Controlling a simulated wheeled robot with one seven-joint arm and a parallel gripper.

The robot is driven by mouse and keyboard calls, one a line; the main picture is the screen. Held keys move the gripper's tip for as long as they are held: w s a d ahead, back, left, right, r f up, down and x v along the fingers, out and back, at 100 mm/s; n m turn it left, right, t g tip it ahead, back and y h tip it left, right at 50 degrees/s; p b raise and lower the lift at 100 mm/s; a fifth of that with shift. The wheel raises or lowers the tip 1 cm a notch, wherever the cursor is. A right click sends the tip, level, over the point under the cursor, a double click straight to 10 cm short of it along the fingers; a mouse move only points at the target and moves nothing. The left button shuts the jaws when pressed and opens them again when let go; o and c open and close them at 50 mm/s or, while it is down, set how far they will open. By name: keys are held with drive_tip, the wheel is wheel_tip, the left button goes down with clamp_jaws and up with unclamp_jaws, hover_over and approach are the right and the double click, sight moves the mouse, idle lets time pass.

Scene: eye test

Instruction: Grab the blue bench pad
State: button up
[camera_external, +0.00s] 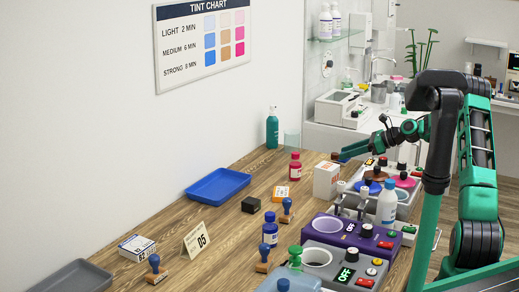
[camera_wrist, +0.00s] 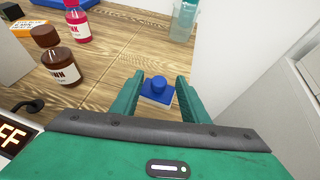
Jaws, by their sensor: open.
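In the wrist view a small flat blue pad (camera_wrist: 158,97) with a round blue knob on top lies on the wooden bench, fitting the blue bench pad. My gripper (camera_wrist: 158,85) is open, with one green finger on each side of the pad. I cannot tell whether the fingers touch it. In the external view my gripper (camera_external: 346,154) is low at the bench's far end, behind the white box (camera_external: 326,178). I cannot make out the pad there.
A brown bottle (camera_wrist: 60,58) and a pink bottle (camera_wrist: 77,22) stand left of my gripper. A clear glass (camera_wrist: 184,20) stands beyond it, near the white wall. A blue tray (camera_external: 217,185), stamps and several machines occupy the bench.

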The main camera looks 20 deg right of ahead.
clamp_jaws()
drive_tip(key=shift+r, duration=0.1)
